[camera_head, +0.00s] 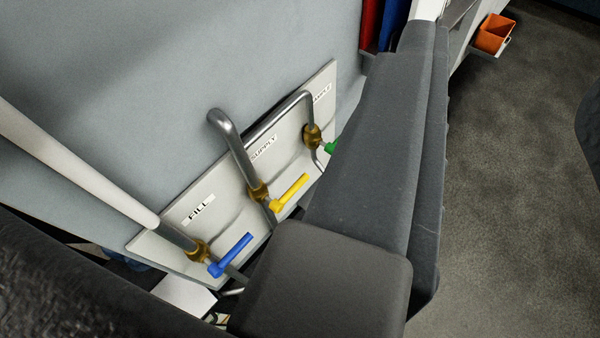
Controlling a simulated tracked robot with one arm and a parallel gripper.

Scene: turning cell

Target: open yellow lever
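The yellow lever (290,191) is on a brass valve (259,192) in the middle pipe of a pale panel (232,180), under the label SUPPLY. It points to the right and slightly up in the picture, across the line of its pipe. My arm's dark grey links fill the middle and the lower part of the view, close to the right of the lever in the picture. My gripper's fingers do not show, so I cannot see whether they are near or touching anything.
A blue lever (231,255) sits on the valve labelled FILL, lower left. A green lever (331,147) at the upper right is partly hidden by my arm. A white tube (75,160) crosses the left. An orange bin (494,33) stands far off; the right floor (500,210) is clear.

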